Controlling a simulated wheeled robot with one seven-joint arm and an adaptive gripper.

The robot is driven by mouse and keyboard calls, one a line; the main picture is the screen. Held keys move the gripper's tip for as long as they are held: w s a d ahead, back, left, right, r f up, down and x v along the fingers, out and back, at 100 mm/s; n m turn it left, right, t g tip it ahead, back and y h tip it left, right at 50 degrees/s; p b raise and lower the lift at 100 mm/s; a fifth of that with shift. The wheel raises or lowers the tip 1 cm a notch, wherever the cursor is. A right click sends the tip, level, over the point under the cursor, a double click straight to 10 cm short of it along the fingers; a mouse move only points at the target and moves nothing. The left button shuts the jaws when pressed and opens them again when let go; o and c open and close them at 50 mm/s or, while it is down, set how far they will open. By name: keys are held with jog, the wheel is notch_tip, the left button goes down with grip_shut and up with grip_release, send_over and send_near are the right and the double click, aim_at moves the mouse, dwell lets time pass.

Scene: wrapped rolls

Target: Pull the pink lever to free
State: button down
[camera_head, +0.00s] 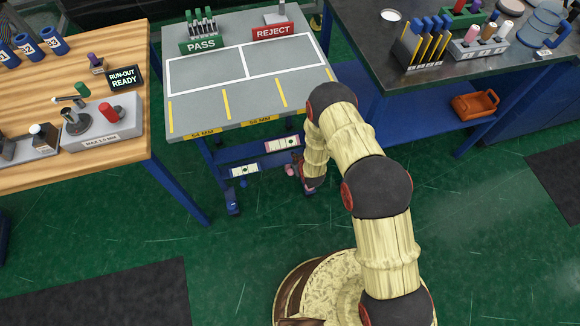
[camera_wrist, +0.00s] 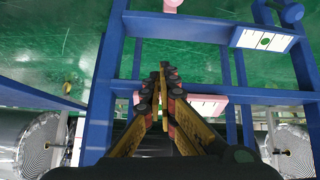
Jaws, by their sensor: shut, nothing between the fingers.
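The wheeled grey cart (camera_head: 205,95) has a blue frame with two white plates low on its near side. The plate with pink marking (camera_head: 283,144) also shows in the wrist view (camera_wrist: 208,104), partly behind my gripper. A small pink part (camera_head: 290,170), which looks like the pink lever, sits low beside my arm. A pink piece, probably the same lever, is cut off at the top edge of the wrist view (camera_wrist: 172,5). My gripper (camera_wrist: 163,68) is shut and empty, with its fingertips over the frame and apart from that piece. In the head view my arm mostly hides the gripper.
The plate with a green dot (camera_head: 245,171) is left of the pink-marked one. Blue frame bars (camera_wrist: 190,28) cross around my fingers. A wooden bench (camera_head: 100,170) stands left and a dark bench (camera_head: 410,85) right. Green floor (camera_head: 480,220) is clear at right.

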jog(key=t+y, duration=0.1)
jog(key=t, duration=0.1)
send_over(290, 172)
jog(key=s+d, duration=0.2)
jog(key=s, duration=0.1)
notch_tip(290, 172, down, 5)
jog(key=shift+s+a+f+n, duration=0.15)
jog(key=shift+a+f+n, duration=0.1)
jog(key=shift+a+n, duration=0.1)
jog(key=b+x, duration=0.1)
jog(key=x, duration=0.2)
jog(key=f+b+x, duration=0.1)
jog(key=b+x, duration=0.1)
jog(key=x, duration=0.1)
jog(key=s+b+x, duration=0.1)
jog(key=b+x, duration=0.1)
jog(key=x, duration=0.1)
jog(key=shift+w+d+f, duration=0.2)
jog(key=shift+w+f, duration=0.1)
jog(key=shift+f, duration=0.15)
jog(key=shift+s+d+f+b, duration=0.35)
jog(key=shift+s+f+b, duration=0.15)
jog(key=shift+s, duration=0.25)
jog(key=shift+s+r, duration=0.1)
jog(key=shift+s, duration=0.05)
